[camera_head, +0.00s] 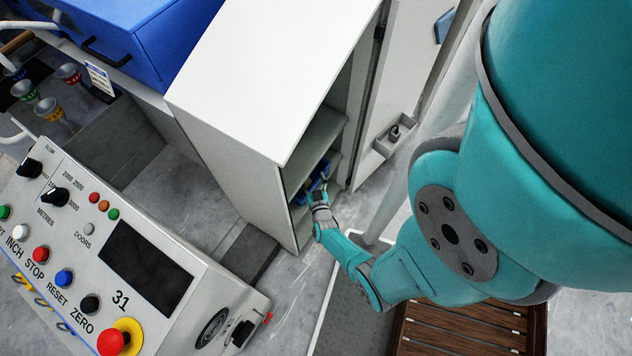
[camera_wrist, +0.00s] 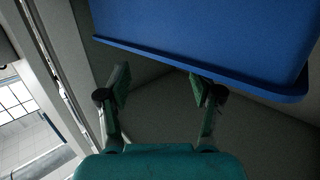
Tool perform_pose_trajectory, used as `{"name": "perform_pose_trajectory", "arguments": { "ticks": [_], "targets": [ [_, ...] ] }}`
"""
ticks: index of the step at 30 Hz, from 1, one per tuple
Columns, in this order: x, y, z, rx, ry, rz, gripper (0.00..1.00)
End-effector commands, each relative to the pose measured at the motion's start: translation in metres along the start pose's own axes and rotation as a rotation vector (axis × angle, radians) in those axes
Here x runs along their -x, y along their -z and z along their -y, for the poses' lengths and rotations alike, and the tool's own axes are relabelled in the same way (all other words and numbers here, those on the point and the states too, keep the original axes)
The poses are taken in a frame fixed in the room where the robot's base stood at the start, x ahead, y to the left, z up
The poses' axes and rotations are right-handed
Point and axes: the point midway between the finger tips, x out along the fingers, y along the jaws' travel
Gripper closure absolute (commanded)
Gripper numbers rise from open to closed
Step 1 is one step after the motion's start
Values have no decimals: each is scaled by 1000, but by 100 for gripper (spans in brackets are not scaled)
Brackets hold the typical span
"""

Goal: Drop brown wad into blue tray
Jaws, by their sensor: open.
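The blue tray (camera_wrist: 205,30) fills the top of the wrist view, its rim edge running across just beyond my fingertips. In the head view a small part of a blue thing, likely this tray (camera_head: 325,166), shows inside the open cabinet beside my gripper. My gripper (camera_wrist: 159,84) is open, its two green fingers apart with nothing between them. In the head view my gripper (camera_head: 320,190) reaches into the cabinet's lower opening. I cannot see a brown wad in either view. The tray's inside is hidden.
The white cabinet (camera_head: 270,70) stands with its door (camera_head: 405,60) swung open to the right; the door carries a small bin (camera_head: 396,136). A control panel (camera_head: 110,240) is at the lower left. A wooden slatted platform (camera_head: 465,330) lies at the bottom right.

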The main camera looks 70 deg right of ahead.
Motion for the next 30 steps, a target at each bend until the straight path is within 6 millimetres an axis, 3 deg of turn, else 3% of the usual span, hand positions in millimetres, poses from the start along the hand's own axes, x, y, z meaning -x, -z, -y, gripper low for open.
{"name": "perform_pose_trajectory", "arguments": {
  "ticks": [4,18,30],
  "targets": [
    [3,10,0,0,1,-1,35],
    [94,8,1,1,5,2,35],
    [122,9,0,0,5,1,35]
  ]
}}
